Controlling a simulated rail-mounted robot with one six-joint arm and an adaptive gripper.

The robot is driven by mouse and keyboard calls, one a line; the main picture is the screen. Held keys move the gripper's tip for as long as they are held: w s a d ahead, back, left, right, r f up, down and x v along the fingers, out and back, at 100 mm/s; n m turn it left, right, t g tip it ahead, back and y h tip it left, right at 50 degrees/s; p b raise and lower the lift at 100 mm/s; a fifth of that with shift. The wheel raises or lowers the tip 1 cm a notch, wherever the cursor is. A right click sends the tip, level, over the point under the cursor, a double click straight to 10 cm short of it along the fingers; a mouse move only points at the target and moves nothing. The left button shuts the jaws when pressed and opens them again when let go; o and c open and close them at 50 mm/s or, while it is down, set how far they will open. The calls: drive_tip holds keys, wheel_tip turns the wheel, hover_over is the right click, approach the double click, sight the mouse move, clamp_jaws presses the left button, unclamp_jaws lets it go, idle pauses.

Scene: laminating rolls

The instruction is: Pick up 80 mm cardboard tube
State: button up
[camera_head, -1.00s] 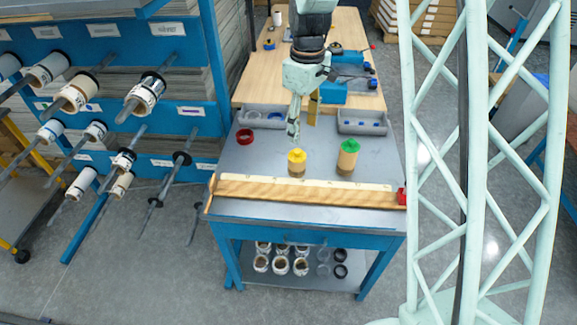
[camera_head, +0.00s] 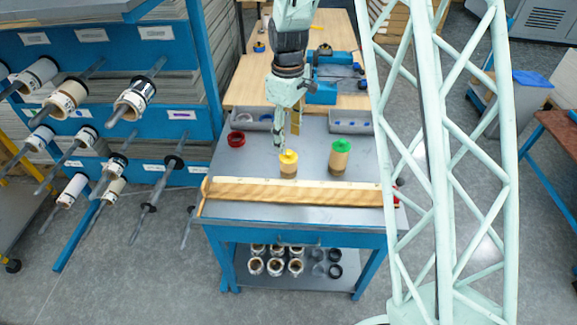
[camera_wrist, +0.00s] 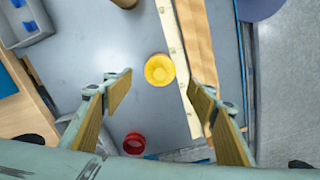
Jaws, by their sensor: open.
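A short cardboard tube with a yellow cap (camera_head: 288,166) stands upright on the grey worktop. It also shows from above in the wrist view (camera_wrist: 159,70), between the lines of my two fingers. A taller cardboard tube with a green cap (camera_head: 339,160) stands to its right. I cannot read which one is 80 mm. My gripper (camera_head: 280,146) hangs just behind and left of the yellow-capped tube in the head view. In the wrist view my gripper (camera_wrist: 160,97) is open, with wide-apart, tan-padded fingers and nothing between them.
A wooden strip with a pale scale (camera_head: 300,191) runs along the front of the worktop. A red ring (camera_head: 236,140) lies at the left. Grey trays (camera_head: 352,121) stand behind. A rack of rolls (camera_head: 135,98) is at the left. The worktop around the tubes is mostly clear.

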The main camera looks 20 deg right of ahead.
sight(288, 151)
drive_tip(key=shift+f+b, duration=0.4)
drive_tip(key=shift+f, duration=3.15)
drive_tip(key=shift+f, duration=0.15)
drive_tip(key=shift+f+b, duration=0.45)
drive_tip(key=shift+f, duration=2.05)
drive_tip(key=shift+c, duration=0.8)
drive_tip(key=c, duration=0.8)
